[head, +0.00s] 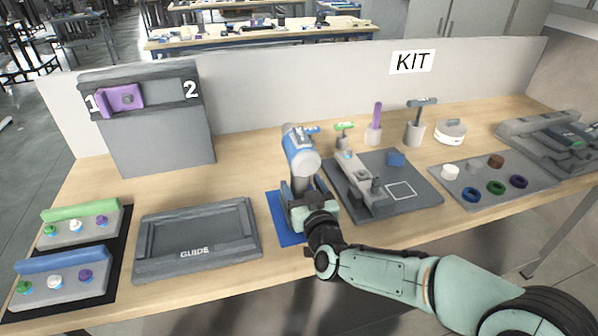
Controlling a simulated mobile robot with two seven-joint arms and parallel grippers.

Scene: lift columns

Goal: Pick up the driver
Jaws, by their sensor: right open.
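The driver, a blue and grey power tool (301,154), stands upright on a blue mat (283,226) near the middle of the table. My right gripper (300,203) comes in from the right at the driver's lower part. Its jaws are open and look close around or beside the base. The gripper hides part of that base, so I cannot tell whether the fingers touch it. My left gripper is not in view.
A dark GUIDE tray (197,241) lies left of the mat. A grey board with a fixture (418,197) is close on the right. Upright tools (415,132) stand behind it. A panel with coloured rings (470,177) is farther right. Bare wood shows behind the GUIDE tray.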

